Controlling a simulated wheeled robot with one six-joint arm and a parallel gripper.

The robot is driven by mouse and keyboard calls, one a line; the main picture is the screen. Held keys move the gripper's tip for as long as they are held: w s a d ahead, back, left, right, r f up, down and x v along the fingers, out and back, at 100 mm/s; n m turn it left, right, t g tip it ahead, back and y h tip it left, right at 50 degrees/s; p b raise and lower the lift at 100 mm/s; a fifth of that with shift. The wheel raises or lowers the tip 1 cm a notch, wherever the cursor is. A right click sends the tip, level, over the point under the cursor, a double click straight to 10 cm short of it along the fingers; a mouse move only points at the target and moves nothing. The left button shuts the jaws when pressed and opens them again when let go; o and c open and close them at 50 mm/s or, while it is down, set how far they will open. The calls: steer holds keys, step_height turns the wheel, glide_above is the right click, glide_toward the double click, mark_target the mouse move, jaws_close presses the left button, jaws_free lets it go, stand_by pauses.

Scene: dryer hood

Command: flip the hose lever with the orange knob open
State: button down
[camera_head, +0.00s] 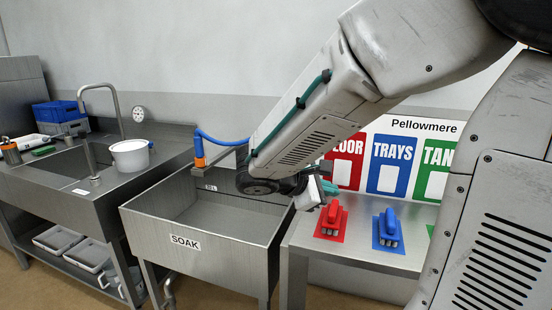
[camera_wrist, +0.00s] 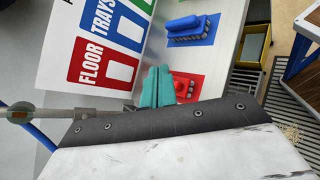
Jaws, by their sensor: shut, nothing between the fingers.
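A blue hose (camera_head: 222,141) arches over the back of the soak sink. My gripper has teal fingers (camera_wrist: 158,87), shut together and empty. In the head view the gripper (camera_head: 331,187) is right of the sink, well apart from the orange part. My arm hides the hose's right end.
The soak sink (camera_head: 172,242) stands below my arm. A steel table (camera_head: 350,257) at its right holds a red brush (camera_head: 331,219) and a blue brush (camera_head: 388,229). A sign board (camera_head: 388,164) stands behind. A white pot (camera_head: 130,155) is on the left counter.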

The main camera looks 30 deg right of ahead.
steer(key=w+a+f+n+t+h, duration=0.1)
steer(key=w+n+t, duration=0.4)
steer(key=w, duration=0.6)
steer(key=w+a+f+n+t+h, duration=0.1)
steer(key=w+a+f+n+t, duration=0.2)
steer(key=w+f+n+t, duration=0.3)
steer(key=w+n, duration=0.4)
steer(key=shift+w+a+n+t, duration=0.3)
steer(key=shift+w+a, duration=0.05)
steer(key=w+d+r, duration=0.4)
steer(key=w+d, duration=0.2)
steer(key=d, duration=0.2)
steer(key=shift+w+d+r, duration=0.25)
steer(key=shift+w+r, duration=0.05)
